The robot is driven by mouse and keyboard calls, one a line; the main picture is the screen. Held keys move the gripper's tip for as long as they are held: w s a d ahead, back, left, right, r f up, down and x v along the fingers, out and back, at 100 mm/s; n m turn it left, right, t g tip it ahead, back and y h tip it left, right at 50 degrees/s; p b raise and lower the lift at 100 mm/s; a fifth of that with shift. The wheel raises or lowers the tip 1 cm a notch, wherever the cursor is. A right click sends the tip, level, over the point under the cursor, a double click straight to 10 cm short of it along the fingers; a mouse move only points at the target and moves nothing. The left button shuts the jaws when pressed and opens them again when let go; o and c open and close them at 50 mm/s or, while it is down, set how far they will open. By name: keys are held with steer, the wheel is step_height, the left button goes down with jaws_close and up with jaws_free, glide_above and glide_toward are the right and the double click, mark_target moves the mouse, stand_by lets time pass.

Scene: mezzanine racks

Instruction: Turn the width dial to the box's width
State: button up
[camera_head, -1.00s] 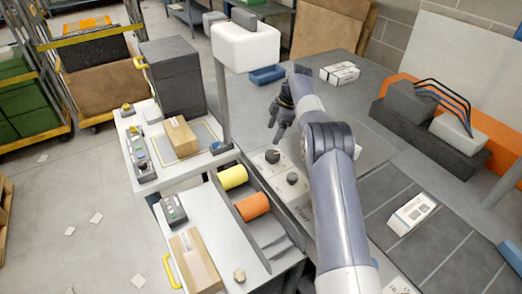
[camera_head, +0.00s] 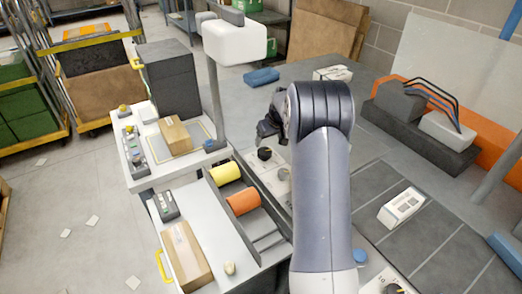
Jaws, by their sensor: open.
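A pale control panel (camera_head: 270,180) lies right of the rollers, with a black dial (camera_head: 265,154) and a second knob (camera_head: 283,174) partly hidden by my arm. I cannot read which one is the width dial. My gripper (camera_head: 266,130) is dark, open and empty, just above and behind the black dial; its fingers are partly hidden by my wrist. A brown cardboard box (camera_head: 175,136) sits on the marked square of the white platform at left. Another brown box (camera_head: 187,256) lies on the lower front shelf.
A yellow roll (camera_head: 224,173) and an orange roll (camera_head: 243,201) lie beside the panel.

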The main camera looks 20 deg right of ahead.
mark_target(265, 151)
steer(key=p+x, duration=0.1)
steer(key=x, duration=0.7)
steer(key=shift+w+f+p, duration=0.1)
steer(key=shift+f+p, duration=0.2)
steer(key=shift+p, duration=0.1)
steer(key=shift+c, duration=0.5)
steer(key=c, duration=0.9)
